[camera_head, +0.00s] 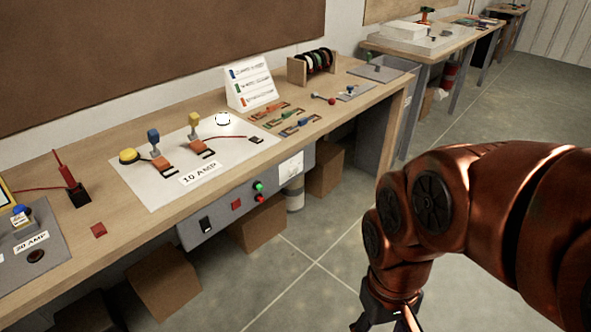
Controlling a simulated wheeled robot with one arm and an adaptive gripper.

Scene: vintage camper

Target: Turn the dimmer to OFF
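No part is plainly labelled as the dimmer, and I cannot tell which one it is. A grey control panel (222,207) on the bench front carries a black rocker switch (205,224), a red square (236,204), a green button (258,186) and a red button (259,198).
The wooden bench (110,245) runs along the wall, with a white label stand (251,86), a spool rack (311,66) and colored tools on top. Cardboard boxes (165,285) stand beneath. A second bench (425,48) stands beyond. The tiled floor (310,265) between my arm and the bench is clear.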

